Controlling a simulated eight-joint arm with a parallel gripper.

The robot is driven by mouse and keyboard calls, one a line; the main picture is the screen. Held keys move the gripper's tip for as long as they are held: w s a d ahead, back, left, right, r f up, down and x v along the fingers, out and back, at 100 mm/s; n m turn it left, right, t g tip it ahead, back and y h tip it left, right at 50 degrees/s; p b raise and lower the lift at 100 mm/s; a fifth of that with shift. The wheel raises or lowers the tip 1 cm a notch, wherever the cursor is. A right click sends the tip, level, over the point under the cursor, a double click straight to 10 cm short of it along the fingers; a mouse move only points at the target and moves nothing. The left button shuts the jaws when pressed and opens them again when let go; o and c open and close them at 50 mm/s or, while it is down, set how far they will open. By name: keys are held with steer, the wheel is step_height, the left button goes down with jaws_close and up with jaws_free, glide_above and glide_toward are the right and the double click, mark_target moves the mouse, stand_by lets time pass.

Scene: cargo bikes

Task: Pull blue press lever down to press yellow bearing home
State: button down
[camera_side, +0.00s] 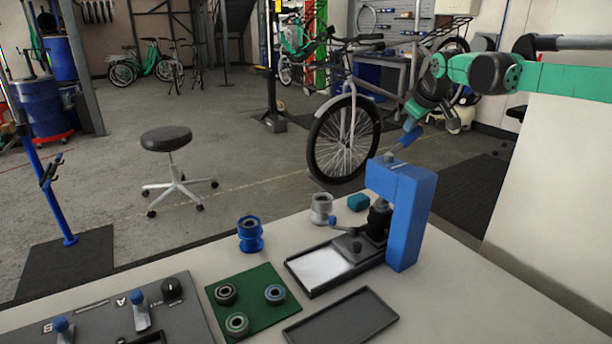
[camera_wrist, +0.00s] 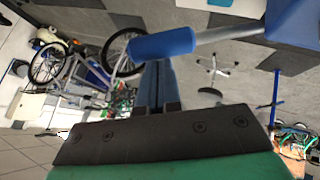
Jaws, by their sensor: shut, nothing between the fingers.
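The blue press (camera_side: 412,215) stands on the bench at the right in the side view, with a dark ram and a flat base plate (camera_side: 320,268). Its lever slopes up to the right from the press top and ends in a blue grip (camera_side: 409,138). In the wrist view the blue grip (camera_wrist: 162,43) lies across the tips of my gripper (camera_wrist: 155,66), whose fingers are shut with nothing between them. In the side view my gripper (camera_side: 413,122) is just above the grip; I cannot tell whether they touch. I cannot make out a yellow bearing.
A green mat (camera_side: 250,310) with three ring-shaped bearings, an empty dark tray (camera_side: 340,320), a blue spool (camera_side: 250,234), a grey spool (camera_side: 321,208) and a teal block (camera_side: 358,202) surround the press. A switch panel (camera_side: 110,315) is at left. A bicycle (camera_side: 345,135) stands behind.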

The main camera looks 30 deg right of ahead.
mark_target(419, 126)
steer(key=d+f+m+y, duration=0.1)
steer(key=d+f+y, duration=0.1)
steer(key=f+y, duration=0.1)
steer(key=shift+d, duration=0.2)
steer(key=shift+d+f+m+y, duration=0.2)
steer(key=shift+f+m+y, duration=0.1)
steer(key=shift+f+y, duration=0.55)
steer(key=shift+d+f+m+y, duration=0.2)
steer(key=shift+f+m+y, duration=0.1)
steer(key=shift+f+y, duration=0.55)
steer(key=shift+r, duration=0.1)
steer(key=r, duration=0.4)
steer(key=shift+w+d+r, duration=0.25)
steer(key=shift+w+r, duration=0.05)
steer(key=shift+w, duration=0.1)
steer(key=v, duration=0.9)
steer(key=shift+s+a+r, duration=0.25)
steer(key=shift+r, duration=0.15)
